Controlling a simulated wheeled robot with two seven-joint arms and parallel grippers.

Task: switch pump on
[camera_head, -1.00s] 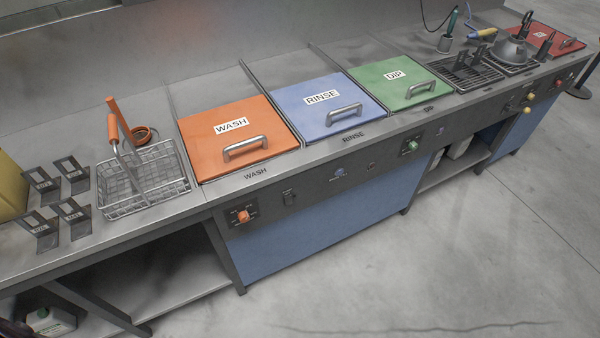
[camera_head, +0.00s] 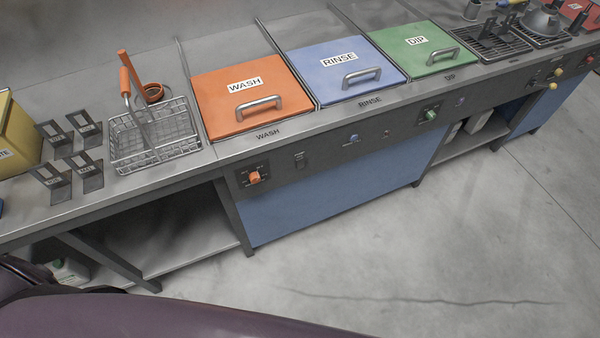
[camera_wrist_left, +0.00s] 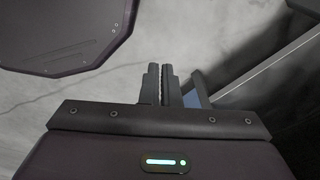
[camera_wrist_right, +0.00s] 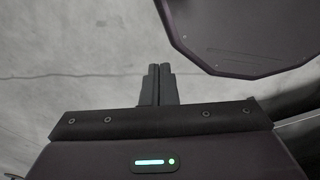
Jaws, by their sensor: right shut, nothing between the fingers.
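The bench's front panel carries the controls. An orange knob (camera_head: 254,177) sits below the WASH lid. To its right are a small dark switch (camera_head: 299,160), a blue button (camera_head: 354,138), a small dark knob (camera_head: 386,134) and a green knob (camera_head: 430,115). Their small labels are too fine to read, so I cannot tell which is the pump's. My left gripper (camera_wrist_left: 161,84) points over the floor in the left wrist view, with its fingers close together and a thin line between them. My right gripper (camera_wrist_right: 159,85) is shut and empty over the floor. Neither gripper shows in the head view.
Orange WASH (camera_head: 235,85), blue RINSE (camera_head: 331,60) and green DIP (camera_head: 420,38) lids cover the bench wells. A wire basket (camera_head: 180,125) and several black holders (camera_head: 85,165) stand left. The bench has an open shelf (camera_head: 190,235) below. The floor (camera_head: 460,230) in front is clear.

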